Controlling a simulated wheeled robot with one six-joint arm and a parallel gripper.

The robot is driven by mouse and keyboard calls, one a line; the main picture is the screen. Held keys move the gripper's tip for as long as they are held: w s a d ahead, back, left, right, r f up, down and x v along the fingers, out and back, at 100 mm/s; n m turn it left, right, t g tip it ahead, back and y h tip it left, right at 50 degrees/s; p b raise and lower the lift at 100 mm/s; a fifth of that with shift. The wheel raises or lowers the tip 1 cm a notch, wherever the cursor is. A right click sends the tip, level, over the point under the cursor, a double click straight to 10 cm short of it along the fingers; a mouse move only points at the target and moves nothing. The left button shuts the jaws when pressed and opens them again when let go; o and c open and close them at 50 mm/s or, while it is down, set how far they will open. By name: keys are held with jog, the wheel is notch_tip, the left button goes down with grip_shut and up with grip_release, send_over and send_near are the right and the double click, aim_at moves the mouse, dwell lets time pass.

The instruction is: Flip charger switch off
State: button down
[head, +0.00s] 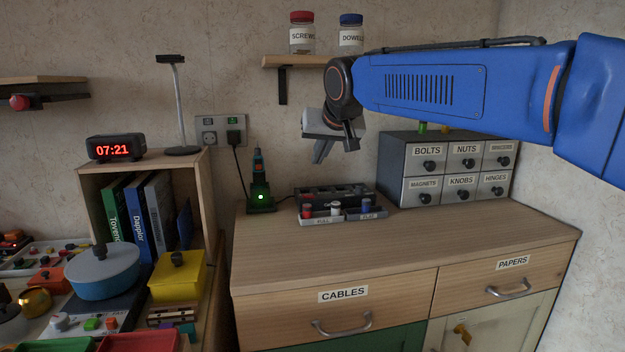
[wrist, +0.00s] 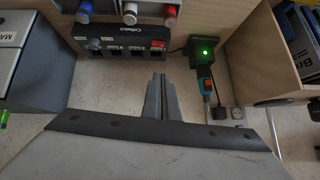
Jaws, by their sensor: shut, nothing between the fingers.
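The charger (head: 261,203) is a dark green stand on the cabinet top with a lit green light. In the wrist view, the charger (wrist: 206,47) and plate (wrist: 238,114) are right of my gripper. My gripper (head: 319,158) is shut and empty, to the right of the charger and plate, touching neither; it also shows in the wrist view (wrist: 159,77).
A labelled drawer unit (head: 393,160) stands farther right. Left are a bookshelf (head: 208,220) with a clock (head: 115,147) and lamp (head: 182,150). A shelf with jars (head: 300,61) hangs above.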

send_over(308, 195)
jog(key=s, duration=0.2)
notch_tip(308, 195, down, 7)
notch_tip(308, 195, down, 2)
jog(key=shift+s+d+f, duration=0.15)
jog(key=shift+f, duration=0.85)
